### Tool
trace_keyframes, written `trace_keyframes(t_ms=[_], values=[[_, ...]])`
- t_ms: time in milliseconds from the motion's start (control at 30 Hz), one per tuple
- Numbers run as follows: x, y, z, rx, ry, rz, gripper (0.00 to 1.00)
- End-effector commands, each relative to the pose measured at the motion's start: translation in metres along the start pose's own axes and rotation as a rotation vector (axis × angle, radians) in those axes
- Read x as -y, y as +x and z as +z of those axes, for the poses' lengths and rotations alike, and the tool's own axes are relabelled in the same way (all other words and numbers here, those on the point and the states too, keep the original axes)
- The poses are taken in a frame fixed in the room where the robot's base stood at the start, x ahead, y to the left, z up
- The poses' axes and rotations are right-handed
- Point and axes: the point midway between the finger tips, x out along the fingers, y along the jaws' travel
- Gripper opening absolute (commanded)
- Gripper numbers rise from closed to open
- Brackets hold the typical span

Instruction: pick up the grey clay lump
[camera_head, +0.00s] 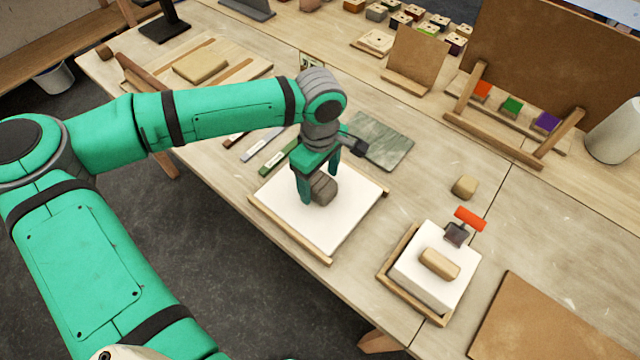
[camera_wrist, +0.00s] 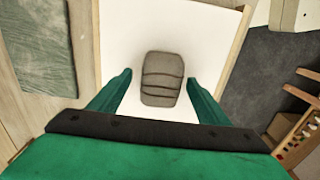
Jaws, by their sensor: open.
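The grey clay lump (camera_head: 323,187) lies on a white square board (camera_head: 335,225) with wooden edging. In the wrist view the lump (camera_wrist: 162,79) shows as a rounded block with several dark grooves across it. My gripper (camera_head: 318,190) is open and points down over the board. Its two green fingers stand on either side of the lump in the wrist view (camera_wrist: 160,85), with white board showing between each finger and the lump. In the head view one finger partly hides the lump. I cannot tell the exact height of the fingertips above the board.
A dark green marbled slab (camera_head: 380,140) lies just behind the board. A second white block (camera_head: 436,270) to the right bears a tan lump, with a red-handled tool (camera_head: 463,227) at its back edge. Another tan lump (camera_head: 465,187) sits on the table. Narrow strips lie left of the board.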

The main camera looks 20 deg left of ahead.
Motion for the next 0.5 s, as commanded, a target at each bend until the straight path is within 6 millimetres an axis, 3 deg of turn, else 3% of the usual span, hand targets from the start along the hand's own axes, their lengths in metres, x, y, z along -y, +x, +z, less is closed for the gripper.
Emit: trace_keyframes(t_ms=[167,267,467,500], values=[[-0.0001,0.0001,-0.0002,-0.001,0.000,0.000,0.70],[-0.0005,0.0000,0.0005,-0.001,0.001,0.000,0.51],[-0.0013,-0.0005,0.0012,-0.001,0.003,0.001,0.03],[-0.0014,-0.0005,0.0013,-0.001,0.003,0.001,0.03]])
